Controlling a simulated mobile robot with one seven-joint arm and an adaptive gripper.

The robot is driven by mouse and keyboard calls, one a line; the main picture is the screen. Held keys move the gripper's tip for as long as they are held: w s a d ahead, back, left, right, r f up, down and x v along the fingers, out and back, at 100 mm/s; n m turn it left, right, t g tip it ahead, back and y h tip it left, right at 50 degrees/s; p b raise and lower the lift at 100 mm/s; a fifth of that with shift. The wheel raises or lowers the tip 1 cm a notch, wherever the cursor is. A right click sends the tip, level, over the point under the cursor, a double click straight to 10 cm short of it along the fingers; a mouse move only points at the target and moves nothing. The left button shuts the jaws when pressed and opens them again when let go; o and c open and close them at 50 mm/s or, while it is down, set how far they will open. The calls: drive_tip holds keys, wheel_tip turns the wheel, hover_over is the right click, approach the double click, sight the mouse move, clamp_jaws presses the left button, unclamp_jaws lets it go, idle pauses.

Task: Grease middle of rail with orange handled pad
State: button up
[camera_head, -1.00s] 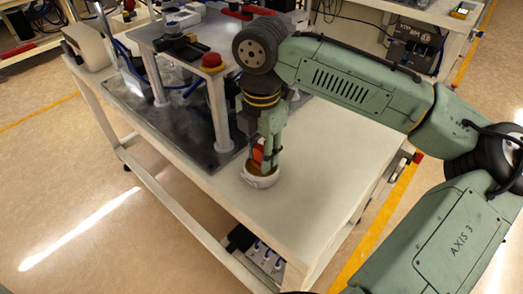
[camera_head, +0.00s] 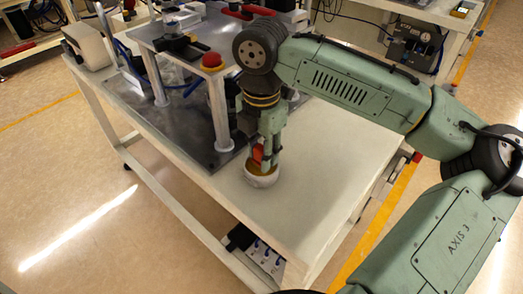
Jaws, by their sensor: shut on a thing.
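My gripper (camera_head: 264,152) points down over the right part of the white table, shut on the orange-handled pad (camera_head: 257,153). Only a bit of the orange handle shows between the fingers. The pad's lower end is at or in a small white bowl (camera_head: 262,177) with yellowish-brown contents, presumably grease. I cannot tell whether the pad touches the contents. The rail is not clearly made out; the feeder machine on the dark metal plate (camera_head: 205,153) is partly behind my arm.
A raised metal platform (camera_head: 185,58) on posts stands left of my gripper, with a red emergency button (camera_head: 212,61) near its corner. A pale block (camera_head: 87,46) sits at the table's far left. The table top (camera_head: 310,185) right of the bowl is clear.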

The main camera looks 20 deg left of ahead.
sight(261, 148)
wheel_tip(261, 148, up, 7)
drive_tip(key=p, duration=0.7)
drive_tip(key=shift+f, duration=0.1)
idle(0.7)
